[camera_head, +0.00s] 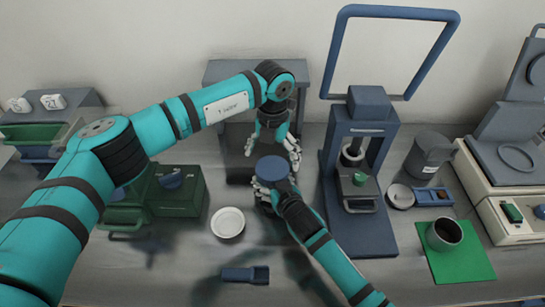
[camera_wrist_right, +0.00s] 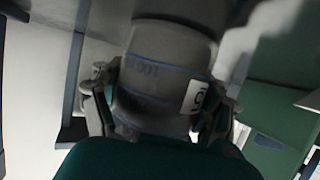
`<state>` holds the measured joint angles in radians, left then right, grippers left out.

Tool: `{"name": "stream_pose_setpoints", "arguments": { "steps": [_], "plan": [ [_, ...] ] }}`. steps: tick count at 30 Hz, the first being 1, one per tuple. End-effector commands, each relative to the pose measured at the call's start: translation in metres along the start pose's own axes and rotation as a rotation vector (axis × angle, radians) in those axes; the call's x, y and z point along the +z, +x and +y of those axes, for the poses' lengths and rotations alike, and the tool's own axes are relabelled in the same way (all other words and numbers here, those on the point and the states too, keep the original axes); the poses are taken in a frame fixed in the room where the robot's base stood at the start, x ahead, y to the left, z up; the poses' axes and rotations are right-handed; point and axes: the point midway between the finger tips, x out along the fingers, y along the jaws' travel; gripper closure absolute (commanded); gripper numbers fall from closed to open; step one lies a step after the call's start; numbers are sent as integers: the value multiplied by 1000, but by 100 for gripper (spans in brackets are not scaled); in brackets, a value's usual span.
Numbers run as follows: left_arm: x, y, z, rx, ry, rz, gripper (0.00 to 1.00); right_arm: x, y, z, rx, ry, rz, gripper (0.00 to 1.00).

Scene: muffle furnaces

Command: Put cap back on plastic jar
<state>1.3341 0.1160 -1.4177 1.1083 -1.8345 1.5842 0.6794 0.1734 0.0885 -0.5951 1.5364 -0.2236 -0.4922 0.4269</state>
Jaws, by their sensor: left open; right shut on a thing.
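My right gripper (camera_head: 268,192) is shut on a grey plastic jar (camera_wrist_right: 165,75) near the middle of the bench. In the right wrist view the jar has blue markings and a white label, with a finger on each side. In the head view a round blue disc, which looks like the cap (camera_head: 271,169), covers the jar's top. I cannot tell how firmly it sits. My left gripper (camera_head: 271,150) is open just behind and above the disc, fingers spread, pointing down. It appears to hold nothing. The jar's body is mostly hidden in the head view.
A white round dish (camera_head: 228,222) lies left of the jar. A blue press-like stand (camera_head: 362,150) rises close on the right. A green box (camera_head: 177,190) stands at left. A dark cup (camera_head: 443,234) stands on a green mat (camera_head: 470,262). A small blue item (camera_head: 245,274) lies in front.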

Motion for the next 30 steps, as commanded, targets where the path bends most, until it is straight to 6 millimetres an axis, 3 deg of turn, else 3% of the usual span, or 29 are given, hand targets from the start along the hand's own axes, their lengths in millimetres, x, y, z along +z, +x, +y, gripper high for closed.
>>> {"name": "stream_pose_setpoints", "arguments": {
  "steps": [4, 10, 15, 23, 30],
  "plan": [
    [0, -6, -1, -2, -43, -2, 0, 2, 0, 0, 0, 2, -5, 100],
    [0, -30, -2, -2, -247, 0, 0, 2, 0, 0, 0, 1, -5, 100],
    [0, -35, 0, 1, -298, 1, 0, 2, 0, 0, 0, 1, -5, 100],
    [0, -32, 0, 1, -296, 1, 0, 2, 0, 0, 0, 2, -5, 100],
    [-1, -1, 0, 1, -295, 4, 0, 2, 0, 0, 0, 2, -5, 100]
  ]
}}
